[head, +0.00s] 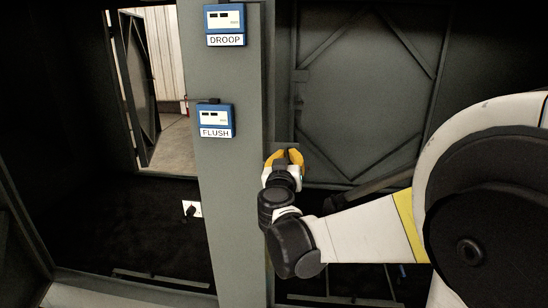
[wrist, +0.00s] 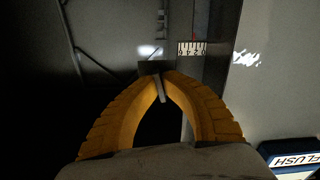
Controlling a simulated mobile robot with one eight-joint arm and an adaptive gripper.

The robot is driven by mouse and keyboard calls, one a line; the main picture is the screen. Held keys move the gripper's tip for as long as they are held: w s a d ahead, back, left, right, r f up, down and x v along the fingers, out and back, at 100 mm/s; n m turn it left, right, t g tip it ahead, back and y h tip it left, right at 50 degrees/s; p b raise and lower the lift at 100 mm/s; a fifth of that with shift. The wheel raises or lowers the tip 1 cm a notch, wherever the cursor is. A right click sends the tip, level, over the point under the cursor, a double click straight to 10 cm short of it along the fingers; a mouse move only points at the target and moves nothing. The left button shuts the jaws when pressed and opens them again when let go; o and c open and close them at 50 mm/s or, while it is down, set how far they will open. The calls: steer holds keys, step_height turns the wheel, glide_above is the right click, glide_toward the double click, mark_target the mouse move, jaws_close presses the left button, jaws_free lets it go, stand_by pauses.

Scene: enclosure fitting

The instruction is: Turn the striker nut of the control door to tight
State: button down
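My gripper (wrist: 158,76) has two yellow fingers that bow outward and come together at the tips. A thin grey bar (wrist: 161,91) lies between the fingertips, and they appear closed on it. The bar meets a small dark block (wrist: 154,67) just beyond the tips; this looks like the striker nut, though its shape is mostly hidden. In the head view my gripper (head: 285,156) is at the right side of the grey post (head: 232,190), in front of the closed dark door (head: 360,95). The nut's tightness cannot be read.
A white scale plate (wrist: 192,48) with dark marks is just right of the fingertips. Blue gauges labelled DROOP (head: 225,24) and FLUSH (head: 215,120) are on the post. A doorway (head: 172,90) opens at left. A white socket plate (head: 192,209) is low behind the post.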

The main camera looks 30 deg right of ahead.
steer(key=shift+w+r+m, duration=0.1)
steer(key=shift+r+m, duration=0.1)
steer(key=shift+m, duration=0.6)
steer(key=c, duration=1.5)
jaws_free()
steer(key=shift+o, duration=0.2)
steer(key=shift+f, duration=0.1)
steer(key=v, duration=1.2)
